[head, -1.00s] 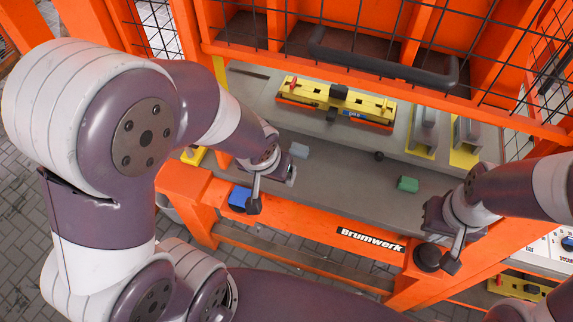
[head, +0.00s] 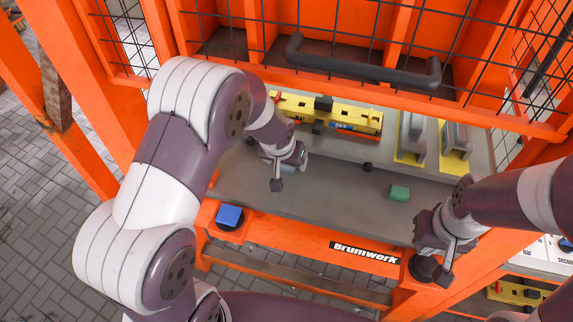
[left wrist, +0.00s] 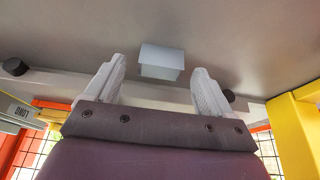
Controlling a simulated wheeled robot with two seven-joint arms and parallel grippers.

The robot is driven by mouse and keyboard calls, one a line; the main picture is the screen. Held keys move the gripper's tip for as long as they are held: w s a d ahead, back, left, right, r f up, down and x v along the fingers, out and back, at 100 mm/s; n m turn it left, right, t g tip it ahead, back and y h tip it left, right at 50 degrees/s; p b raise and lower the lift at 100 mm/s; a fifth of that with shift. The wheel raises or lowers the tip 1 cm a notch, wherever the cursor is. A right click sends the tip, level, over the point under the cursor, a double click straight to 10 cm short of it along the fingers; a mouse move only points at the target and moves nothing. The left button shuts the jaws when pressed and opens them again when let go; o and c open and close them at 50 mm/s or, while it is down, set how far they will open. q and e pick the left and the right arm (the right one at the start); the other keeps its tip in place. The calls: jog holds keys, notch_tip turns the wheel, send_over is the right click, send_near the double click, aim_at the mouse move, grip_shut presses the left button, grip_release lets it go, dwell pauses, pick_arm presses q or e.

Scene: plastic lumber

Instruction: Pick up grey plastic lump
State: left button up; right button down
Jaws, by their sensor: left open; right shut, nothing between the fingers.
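The grey plastic lump (left wrist: 161,61) is a small pale grey block on the grey work surface. In the left wrist view it lies between and just beyond the two spread fingertips of my left gripper (left wrist: 159,75), and no finger visibly touches it. In the head view the lump (head: 288,168) is mostly hidden by my left gripper (head: 280,176), which is over it. My right gripper (head: 446,264) is shut and empty at the front right, near the orange front beam.
A green lump (head: 399,193) lies on the work surface to the right, and a blue block (head: 229,216) sits at the front left beam. A yellow fixture (head: 330,115) stands at the back. The wire-mesh guard with a dark handle (head: 360,68) is above.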

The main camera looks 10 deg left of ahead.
pick_arm(q)
jog(key=shift+w+f, duration=0.25)
jog(key=shift+f, duration=0.2)
jog(key=shift+s, duration=0.15)
jog(key=c, duration=1.1)
jog(key=shift+r, duration=0.1)
